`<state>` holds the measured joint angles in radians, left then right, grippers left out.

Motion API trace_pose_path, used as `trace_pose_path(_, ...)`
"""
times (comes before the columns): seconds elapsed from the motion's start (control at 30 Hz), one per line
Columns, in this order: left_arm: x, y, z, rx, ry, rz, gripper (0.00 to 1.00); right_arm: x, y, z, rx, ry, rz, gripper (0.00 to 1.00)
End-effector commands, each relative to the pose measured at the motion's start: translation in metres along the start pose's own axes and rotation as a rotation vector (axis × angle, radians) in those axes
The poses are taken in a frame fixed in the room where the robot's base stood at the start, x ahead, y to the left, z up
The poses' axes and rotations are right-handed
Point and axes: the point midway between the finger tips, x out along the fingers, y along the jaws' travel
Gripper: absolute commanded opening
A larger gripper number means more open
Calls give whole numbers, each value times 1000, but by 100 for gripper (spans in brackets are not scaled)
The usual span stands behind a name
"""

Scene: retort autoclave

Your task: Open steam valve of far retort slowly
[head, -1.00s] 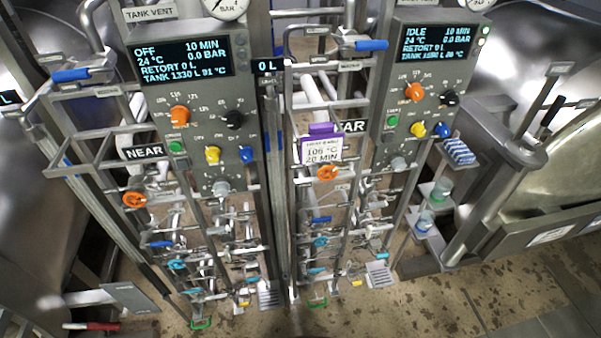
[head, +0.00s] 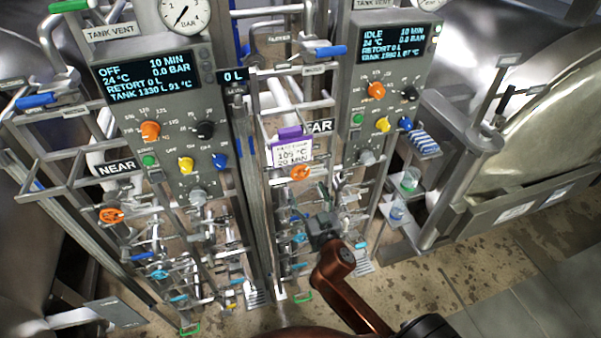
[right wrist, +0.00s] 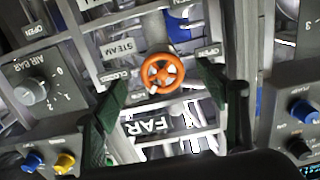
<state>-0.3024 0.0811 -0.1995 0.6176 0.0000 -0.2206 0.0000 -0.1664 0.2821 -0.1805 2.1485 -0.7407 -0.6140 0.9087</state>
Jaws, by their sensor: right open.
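The steam valve of the far retort has an orange handwheel (head: 300,172) below the purple-topped tag (head: 290,147) and left of the FAR panel (head: 385,75). In the right wrist view the orange wheel (right wrist: 162,75) sits beside a STEAM label (right wrist: 122,47), with CLOSED and OPEN labels to either side. My right gripper (head: 318,218) is below the wheel in the head view. Its two dark green fingers (right wrist: 160,92) are spread on either side of the wheel, open and apparently not touching it. My left gripper is not in view.
The NEAR panel (head: 160,110) and its own orange wheel (head: 112,215) stand to the left. Pipes and small coloured valves crowd around the far wheel. A shelf with a cup (head: 410,180) is at the right. Stained floor (head: 455,270) lies in front.

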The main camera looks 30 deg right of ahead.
Motion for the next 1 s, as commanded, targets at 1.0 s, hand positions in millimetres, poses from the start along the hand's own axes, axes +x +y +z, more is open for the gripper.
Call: trace_pose_path(1.0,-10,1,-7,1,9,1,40,75,0,-14,9,21,1,64)
